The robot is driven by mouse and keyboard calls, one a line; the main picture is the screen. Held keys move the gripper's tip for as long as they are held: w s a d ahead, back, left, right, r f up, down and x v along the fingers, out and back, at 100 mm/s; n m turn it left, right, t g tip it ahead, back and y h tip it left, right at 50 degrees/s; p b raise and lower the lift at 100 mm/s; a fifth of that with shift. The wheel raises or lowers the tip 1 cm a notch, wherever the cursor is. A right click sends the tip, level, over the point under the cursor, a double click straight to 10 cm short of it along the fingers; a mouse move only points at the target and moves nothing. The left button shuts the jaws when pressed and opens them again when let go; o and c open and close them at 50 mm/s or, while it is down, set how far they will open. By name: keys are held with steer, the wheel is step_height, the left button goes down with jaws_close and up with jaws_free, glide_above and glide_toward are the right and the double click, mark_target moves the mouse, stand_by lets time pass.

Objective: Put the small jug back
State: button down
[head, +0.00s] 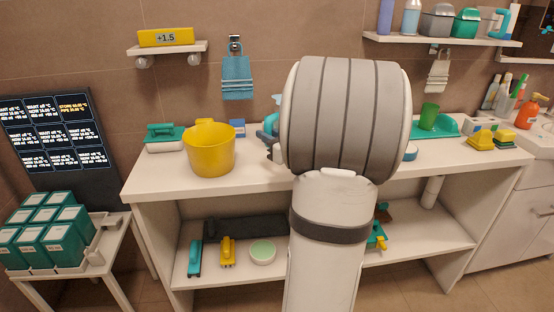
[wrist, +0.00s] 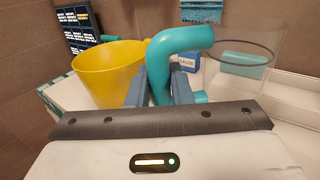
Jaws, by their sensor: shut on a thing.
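The small jug has a thick teal handle (wrist: 183,40) and a clear, see-through body (wrist: 238,88) to its right in the wrist view. My gripper (wrist: 160,88) is shut on the handle, one finger on each side of it. In the head view, part of the teal handle (head: 271,122) shows just left of my arm, above or at the counter (head: 150,182). My arm hides most of the jug there. I cannot tell whether the jug's base touches the counter.
A yellow bucket (head: 209,152) stands left of my gripper, close by in the wrist view. A teal-lidded box (head: 165,138) and a small blue-white card (head: 237,127) are near the wall. A green cup (head: 428,116) stands on the right. A wall shelf (head: 440,39) hangs above it.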

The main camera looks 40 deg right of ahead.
steer(key=f, duration=0.2)
steer(key=f+b, duration=0.1)
steer(key=f, duration=0.4)
steer(key=shift+s+d+f, duration=0.1)
steer(key=shift+d+f, duration=0.05)
steer(key=shift+d, duration=0.1)
steer(key=shift+f+b, duration=0.25)
steer(key=shift+b, duration=0.1)
steer(key=c, duration=1.3)
jaws_free()
